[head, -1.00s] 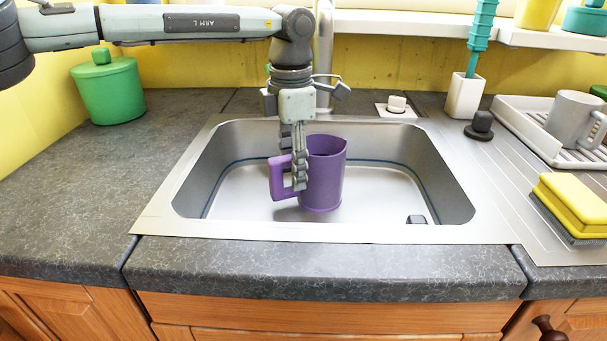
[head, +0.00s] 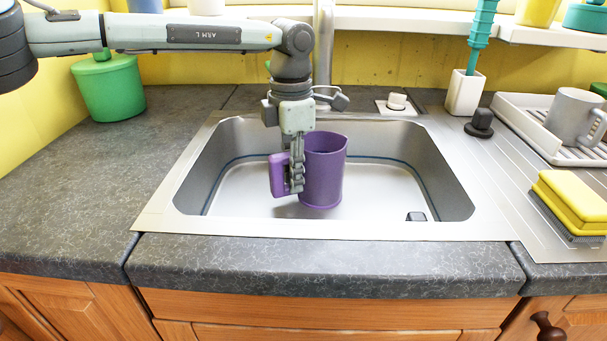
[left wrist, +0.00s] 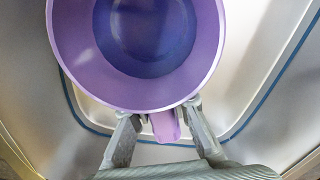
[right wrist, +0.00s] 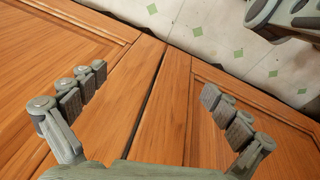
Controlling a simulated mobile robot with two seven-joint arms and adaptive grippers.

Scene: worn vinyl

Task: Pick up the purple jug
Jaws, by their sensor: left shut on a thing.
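The purple jug (head: 325,175) stands upright in the steel sink (head: 238,190), its handle toward the left. My left gripper (head: 297,180) reaches down from above and is shut on the jug's handle. In the left wrist view the open mouth of the jug (left wrist: 145,45) fills the top, and the fingers (left wrist: 162,122) sit on either side of the handle (left wrist: 166,127). Whether the jug's base touches the sink floor is hard to tell. My right gripper (right wrist: 155,98) is open and empty in front of the wooden cabinet doors, away from the jug.
The tap (head: 325,60) rises behind my left wrist. A green canister (head: 110,88) stands at the back left. On the right are a drying rack (head: 520,118) with a grey mug (head: 573,115), and yellow sponges (head: 572,205). The left counter is mostly clear.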

